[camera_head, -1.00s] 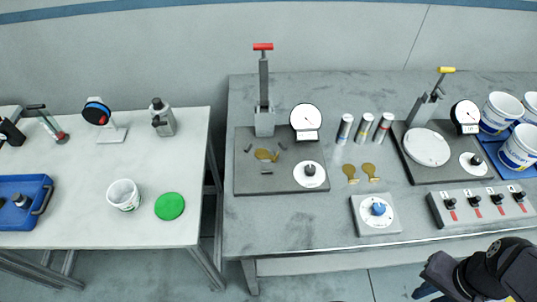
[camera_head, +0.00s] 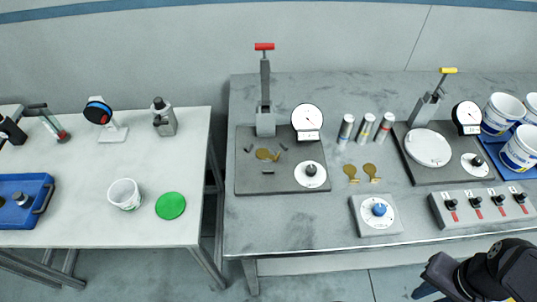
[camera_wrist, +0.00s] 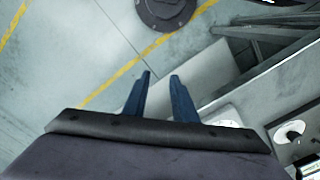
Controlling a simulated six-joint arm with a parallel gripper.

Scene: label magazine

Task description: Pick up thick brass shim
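Three brass shims show in the head view. Two lie side by side on the grey bench: a left shim (camera_head: 350,173) and a right shim (camera_head: 372,172). A third brass shim (camera_head: 265,154) lies on the dark plate of the red-handled press, between small grey blocks. I cannot tell from here which is the thick one. My gripper (camera_wrist: 160,76) shows two blue fingers held apart with nothing between them, above the floor in the wrist view. In the head view my arm is at the lower right, beyond the bench's front edge, well away from the shims.
The red-handled press (camera_head: 265,100) and its dial gauge (camera_head: 307,118) stand behind the shims. Several tubes (camera_head: 365,128) stand behind the bench shims. A blue-knobbed box (camera_head: 364,228) sits in front, a switch box (camera_head: 440,212) to the right. Bare bench lies left of the blue-knobbed box.

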